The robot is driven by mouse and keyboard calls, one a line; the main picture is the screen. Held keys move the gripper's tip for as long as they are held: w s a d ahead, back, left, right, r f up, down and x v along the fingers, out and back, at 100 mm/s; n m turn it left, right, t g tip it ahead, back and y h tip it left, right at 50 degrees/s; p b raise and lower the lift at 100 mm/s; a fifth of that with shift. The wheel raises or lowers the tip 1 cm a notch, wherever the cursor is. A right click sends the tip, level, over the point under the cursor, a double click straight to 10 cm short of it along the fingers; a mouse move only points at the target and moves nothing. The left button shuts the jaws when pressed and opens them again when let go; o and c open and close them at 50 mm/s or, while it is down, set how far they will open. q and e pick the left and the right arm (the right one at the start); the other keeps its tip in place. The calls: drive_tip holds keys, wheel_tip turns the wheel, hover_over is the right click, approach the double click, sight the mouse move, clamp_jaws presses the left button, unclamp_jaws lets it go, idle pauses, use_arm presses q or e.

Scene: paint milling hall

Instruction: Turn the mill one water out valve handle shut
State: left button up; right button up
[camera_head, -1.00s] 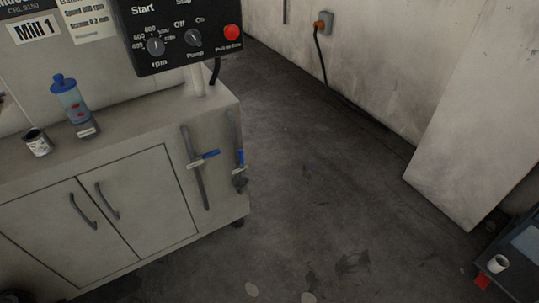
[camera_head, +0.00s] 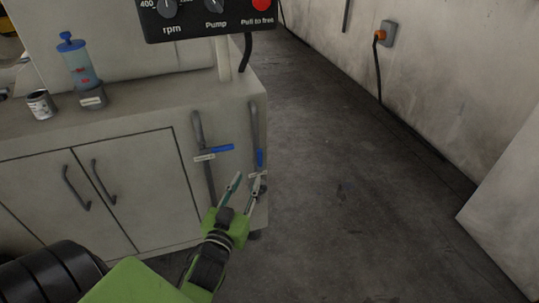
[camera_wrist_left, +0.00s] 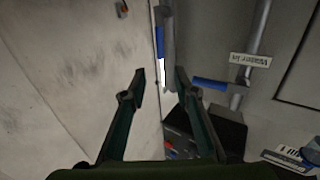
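Two pipes with blue valve handles run down the end of the mill cabinet. The right-hand handle (camera_head: 260,158), apparently water out, lies along its pipe; its small tag is unreadable. It also shows in the left wrist view (camera_wrist_left: 160,42), beyond my fingertips. The left-hand handle (camera_head: 221,148) sticks out across its pipe; its tag (camera_wrist_left: 250,59) reads "Water in" upside down in the left wrist view. My left gripper (camera_head: 247,179) is open and empty, its fingers pointing up just below the right-hand handle in the head view. No contact is visible. My right gripper is out of view.
The cabinet (camera_head: 95,185) has two doors with dark handles. A control panel (camera_head: 205,18) overhangs its top. A blue-lidded container (camera_head: 78,62) and a small can (camera_head: 41,104) stand on top. Open floor (camera_head: 345,190) lies right of the cabinet, before a wall with an orange plug (camera_head: 380,36).

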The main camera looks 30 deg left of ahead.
sight(259, 155)
use_arm(q)
drive_tip(key=b+x, duration=0.1)
drive_tip(key=x, duration=1.2)
drive_tip(key=shift+f+b, duration=0.1)
drive_tip(key=shift+b, duration=0.25)
clamp_jaws()
